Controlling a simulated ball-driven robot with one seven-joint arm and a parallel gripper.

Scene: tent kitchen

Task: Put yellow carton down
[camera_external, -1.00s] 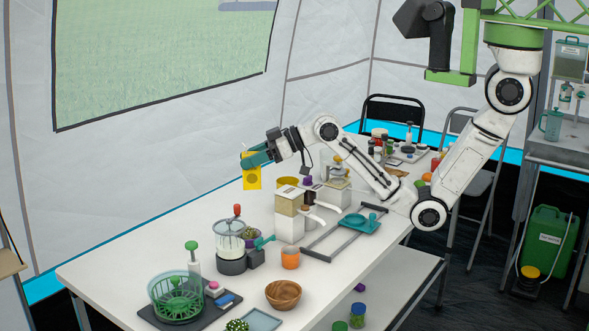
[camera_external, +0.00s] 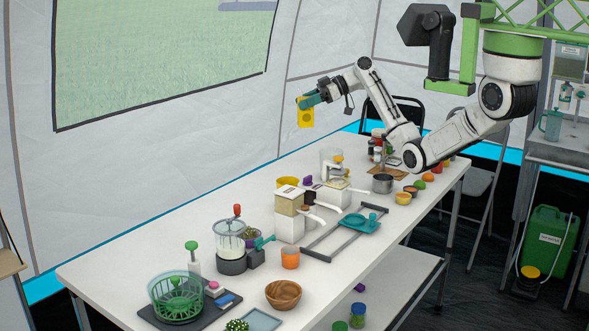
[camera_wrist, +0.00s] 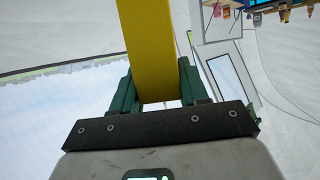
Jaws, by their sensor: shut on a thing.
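The yellow carton (camera_external: 306,117) hangs upright from my gripper (camera_external: 306,101), high up near the back of the white table (camera_external: 140,250) and in front of the tent wall. My gripper is shut on its upper part. In the wrist view the yellow carton (camera_wrist: 152,45) fills the space between the two green fingers of my gripper (camera_wrist: 155,92) and reaches up out of the picture. The carton is clear of the table and touches nothing else that I can see.
Two dispensers with white handles (camera_external: 290,212) stand mid-table, with a blender (camera_external: 231,240) and a green basket (camera_external: 176,298) nearer the front. A grey pot (camera_external: 383,184) and several jars stand toward the far end. The table's left back strip is bare.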

